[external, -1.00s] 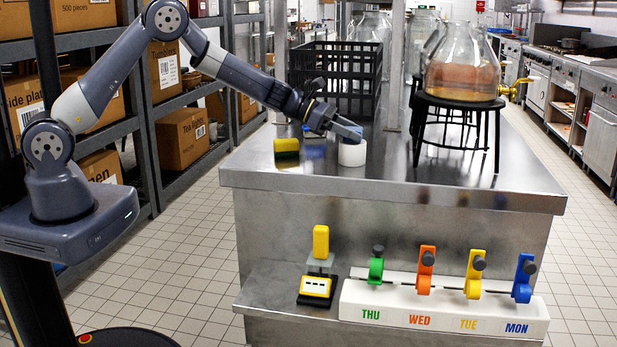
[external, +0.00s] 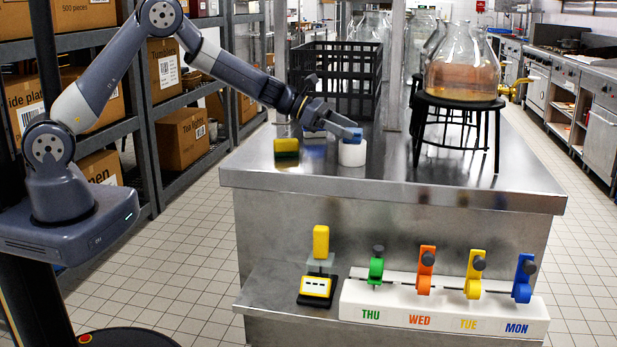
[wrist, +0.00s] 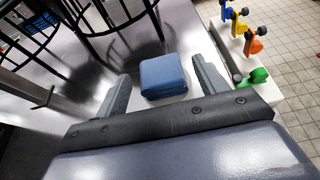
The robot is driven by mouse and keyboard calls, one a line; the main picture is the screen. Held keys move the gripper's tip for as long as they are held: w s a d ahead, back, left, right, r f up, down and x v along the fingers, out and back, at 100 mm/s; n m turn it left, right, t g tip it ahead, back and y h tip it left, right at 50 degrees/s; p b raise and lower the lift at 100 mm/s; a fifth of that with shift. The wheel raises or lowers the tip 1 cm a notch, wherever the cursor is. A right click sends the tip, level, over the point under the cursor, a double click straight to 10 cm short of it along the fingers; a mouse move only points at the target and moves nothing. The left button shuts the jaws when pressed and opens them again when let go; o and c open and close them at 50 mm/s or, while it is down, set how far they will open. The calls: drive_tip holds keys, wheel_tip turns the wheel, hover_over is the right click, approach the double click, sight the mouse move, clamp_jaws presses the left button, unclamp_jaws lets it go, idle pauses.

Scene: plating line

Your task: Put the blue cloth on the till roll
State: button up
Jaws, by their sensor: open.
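The blue cloth (external: 354,135) is a small folded block lying on top of the white till roll (external: 352,154), on the steel counter. In the wrist view the cloth (wrist: 163,76) sits between the two fingers of my gripper (wrist: 161,70), with a visible gap on each side. A little of the white roll (wrist: 174,99) shows below it; the rest is hidden. In the external view my gripper (external: 342,123) reaches in from the left, just above and beside the cloth. It is open and holds nothing.
A yellow and green sponge (external: 287,149) lies left of the roll. A black crate (external: 335,80) stands behind. A glass dispenser (external: 462,65) on a black stand (external: 455,103) is at the right.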

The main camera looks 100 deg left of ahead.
drive_tip(key=b+v, duration=0.1)
drive_tip(key=v, duration=0.9)
drive_tip(key=p+x, duration=0.1)
drive_tip(key=x, duration=1)
drive_tip(key=shift+w+f+p, duration=0.1)
drive_tip(key=shift+w+p, duration=0.2)
drive_tip(key=shift+p, duration=0.05)
drive_tip(key=shift+w+f, duration=0.2)
drive_tip(key=shift+f, duration=0.1)
drive_tip(key=shift+r, duration=0.95)
